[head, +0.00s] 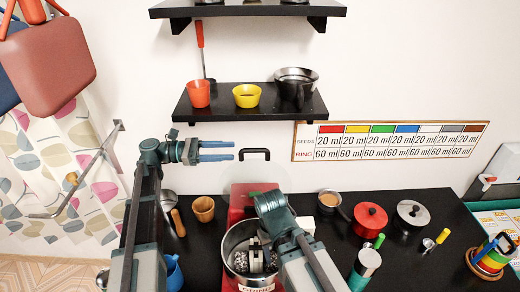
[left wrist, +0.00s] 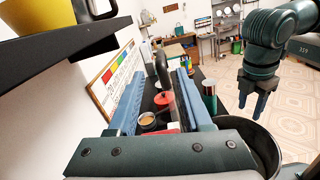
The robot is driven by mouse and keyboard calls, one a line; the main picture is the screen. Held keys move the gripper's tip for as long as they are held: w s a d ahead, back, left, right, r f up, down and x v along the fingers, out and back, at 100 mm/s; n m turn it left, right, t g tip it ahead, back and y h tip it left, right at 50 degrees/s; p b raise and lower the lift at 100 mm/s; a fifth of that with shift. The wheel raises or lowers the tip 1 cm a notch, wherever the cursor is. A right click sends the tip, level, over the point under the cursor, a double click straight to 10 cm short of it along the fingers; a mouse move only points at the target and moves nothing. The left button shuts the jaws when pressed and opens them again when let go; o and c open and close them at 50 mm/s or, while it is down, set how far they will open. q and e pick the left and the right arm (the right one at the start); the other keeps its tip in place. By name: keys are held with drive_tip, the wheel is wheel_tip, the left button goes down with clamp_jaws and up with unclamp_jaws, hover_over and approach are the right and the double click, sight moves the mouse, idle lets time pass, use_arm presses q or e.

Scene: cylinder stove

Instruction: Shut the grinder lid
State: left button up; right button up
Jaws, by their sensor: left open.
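The grinder has a red body (head: 238,206) and a round metal bowl (head: 228,250) holding dark and pale bits. Its clear lid (head: 232,178) stands raised behind the bowl, with a black handle (head: 254,154) at its top. My left gripper (head: 217,151) is open, just left of the handle, its fingers pointing right. In the left wrist view the handle (left wrist: 161,70) shows between the spread fingers, beyond their tips or near them; contact cannot be told.
A black shelf (head: 250,113) with red, yellow and dark cups hangs above the lid.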

sight(265, 151)
use_arm(q)
drive_tip(key=d, duration=1)
drive_tip(key=shift+d, duration=0.3)
clamp_jaws()
idle(1.0)
